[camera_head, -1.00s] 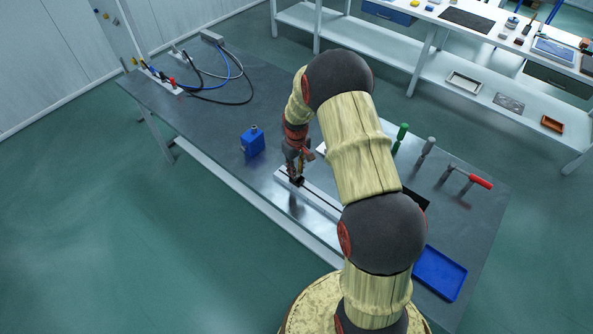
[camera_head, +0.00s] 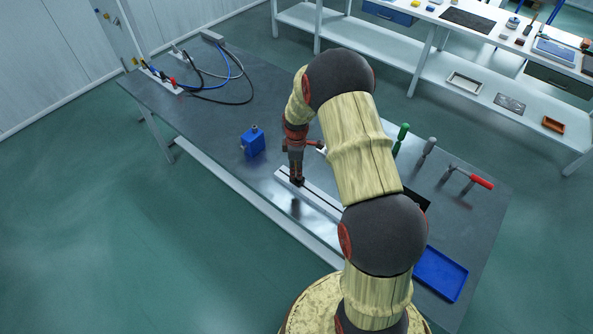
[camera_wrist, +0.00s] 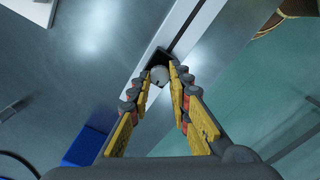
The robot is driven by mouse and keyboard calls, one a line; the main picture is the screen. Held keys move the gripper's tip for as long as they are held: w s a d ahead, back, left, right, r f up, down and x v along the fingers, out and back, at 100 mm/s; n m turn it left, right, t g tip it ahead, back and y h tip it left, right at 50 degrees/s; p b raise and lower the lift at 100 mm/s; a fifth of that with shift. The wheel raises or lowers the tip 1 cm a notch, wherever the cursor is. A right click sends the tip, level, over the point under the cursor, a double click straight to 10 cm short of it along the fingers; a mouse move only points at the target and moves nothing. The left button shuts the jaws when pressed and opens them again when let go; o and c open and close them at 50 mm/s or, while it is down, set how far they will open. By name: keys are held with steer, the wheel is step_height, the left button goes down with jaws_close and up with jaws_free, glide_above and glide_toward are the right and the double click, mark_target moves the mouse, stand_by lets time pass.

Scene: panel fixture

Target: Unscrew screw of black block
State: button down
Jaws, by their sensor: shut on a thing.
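The black block (camera_wrist: 162,56) sits on a pale slotted rail (camera_wrist: 206,22) near the rail's end. The screw (camera_wrist: 158,75) shows a round grey head on the block. My gripper (camera_wrist: 159,79) points down with its fingertips at either side of the screw head, shut on it. In the head view my gripper (camera_head: 297,178) stands upright over the end of the rail (camera_head: 322,202). There the fingers mostly hide the block, and the screw cannot be made out.
A blue box-shaped part (camera_head: 253,143) stands left of my gripper. Hoses (camera_head: 215,75) lie at the far left of the table. A green-handled tool (camera_head: 402,133), a red-handled tool (camera_head: 480,181) and a blue tray (camera_head: 440,273) are on the right. My arm hides part of the table.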

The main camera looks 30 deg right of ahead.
steer(key=shift+n, duration=0.6)
steer(key=c, duration=1.6)
jaws_free()
steer(key=shift+c, duration=0.2)
step_height(320, 180, up, 12)
